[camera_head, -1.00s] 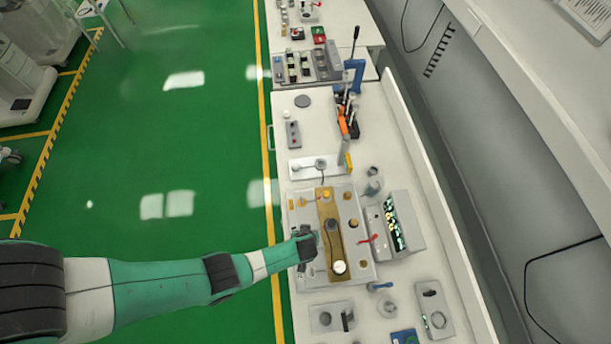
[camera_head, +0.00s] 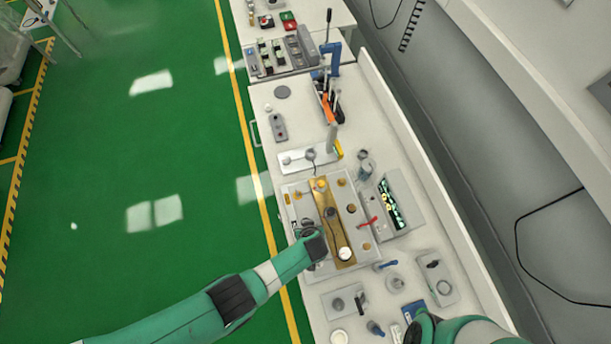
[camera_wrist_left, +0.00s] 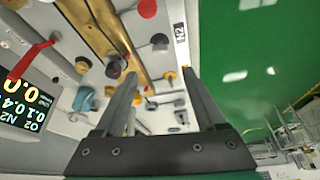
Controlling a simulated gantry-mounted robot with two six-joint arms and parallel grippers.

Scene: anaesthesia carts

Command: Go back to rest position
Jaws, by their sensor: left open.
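My left gripper (camera_head: 318,244) is at the end of the green arm coming in from the lower left. It is over the near left corner of the grey panel (camera_head: 303,187) with the brass strip (camera_head: 326,199). In the left wrist view its two fingers (camera_wrist_left: 165,88) are spread apart with nothing between them. Knobs show beyond the fingers, among them a dark knob (camera_wrist_left: 117,65) on the strip. My right arm shows at the bottom edge of the head view; its gripper cannot be made out.
A red lever (camera_head: 367,222) and a lit display unit (camera_head: 393,207) are right of the panel. Blocks and a blue item (camera_head: 412,310) lie on the near bench. Green floor (camera_head: 120,150) on the left is clear.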

